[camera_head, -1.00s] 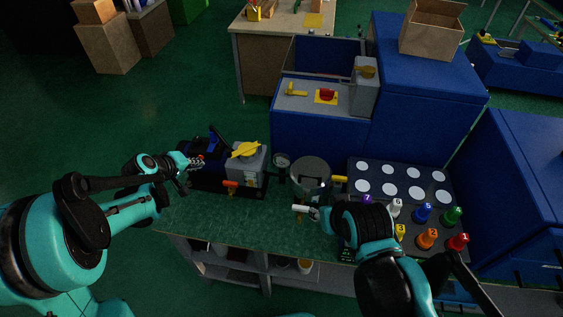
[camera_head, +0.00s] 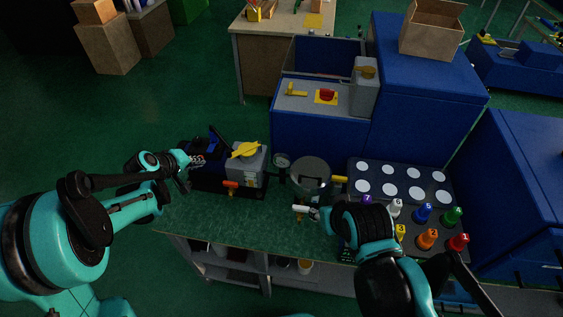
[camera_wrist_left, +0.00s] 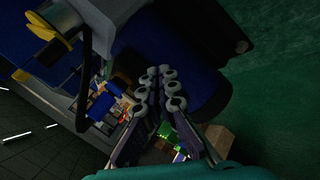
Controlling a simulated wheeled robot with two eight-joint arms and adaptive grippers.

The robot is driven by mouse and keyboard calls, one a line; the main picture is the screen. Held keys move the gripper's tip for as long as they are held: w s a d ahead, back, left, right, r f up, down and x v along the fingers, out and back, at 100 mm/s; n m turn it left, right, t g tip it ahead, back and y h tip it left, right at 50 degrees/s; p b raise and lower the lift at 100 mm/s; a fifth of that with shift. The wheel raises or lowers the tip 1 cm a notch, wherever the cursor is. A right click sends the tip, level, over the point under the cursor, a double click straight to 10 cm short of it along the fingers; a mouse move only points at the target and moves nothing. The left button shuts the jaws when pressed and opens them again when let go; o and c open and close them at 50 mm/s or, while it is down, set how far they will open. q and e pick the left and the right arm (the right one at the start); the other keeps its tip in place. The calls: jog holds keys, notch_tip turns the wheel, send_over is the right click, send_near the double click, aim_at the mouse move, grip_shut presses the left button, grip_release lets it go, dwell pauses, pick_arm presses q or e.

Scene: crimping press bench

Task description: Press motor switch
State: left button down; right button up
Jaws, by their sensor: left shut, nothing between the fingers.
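My left gripper (camera_head: 196,160) is shut and empty at the left end of the bench, beside a dark blue machine (camera_head: 212,150). In the left wrist view its fingers (camera_wrist_left: 157,72) lie close together in front of a dark blue rounded body (camera_wrist_left: 190,85). I cannot tell whether they touch it. A grey box with a yellow handle (camera_head: 245,150) stands right of the blue machine; the yellow handle also shows in the left wrist view (camera_wrist_left: 42,26). I cannot pick out the motor switch for certain. My right gripper (camera_head: 316,213) is near a white-handled part; its jaw state is unclear.
A round metal pot (camera_head: 311,172) and a gauge (camera_head: 281,160) stand mid-bench. A dark board (camera_head: 400,172) with white discs and coloured numbered pieces is at right. A blue cabinet (camera_head: 318,135) with a red button (camera_head: 327,94) stands behind. The bench's front left is clear.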

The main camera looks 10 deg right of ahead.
pick_arm(q)
jog(key=shift+w, duration=0.1)
dwell(0.5)
jog(key=shift+w+d, duration=0.15)
jog(key=shift+w, duration=0.15)
jog(key=shift+s, duration=0.35)
jog(key=shift+s+a, duration=0.1)
jog(key=shift+a, duration=0.1)
jog(key=s, duration=0.1)
jog(key=s+a, duration=0.1)
jog(key=s, duration=0.1)
jog(key=s+a, duration=0.1)
jog(key=s, duration=0.1)
jog(key=shift+s+b, duration=0.25)
jog(key=shift+b, duration=0.05)
dwell(0.6)
